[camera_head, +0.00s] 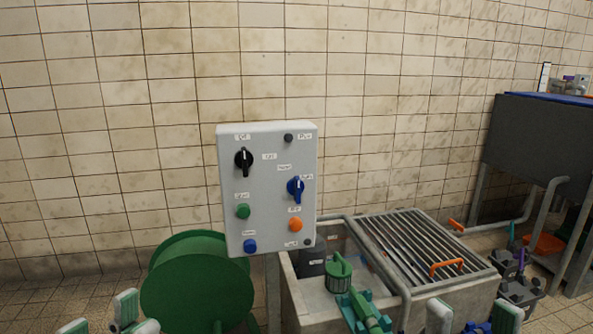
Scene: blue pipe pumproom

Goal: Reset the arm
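My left gripper (99,316) shows at the bottom left edge, with pale green-grey finger pads standing apart and nothing seen between them. My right gripper (473,316) shows at the bottom right edge, in front of the concrete basin. Its two pale finger pads are also apart, and no held thing is seen between them. Both grippers are cut off by the lower edge of the picture, so most of each arm is hidden. Neither gripper is seen touching anything.
A grey control box (268,220) with knobs and buttons stands at the centre. A green reel (197,290) is left of it. A concrete basin (455,293) with a metal grate (415,245) is right. A dark tank (530,140) stands at the far right.

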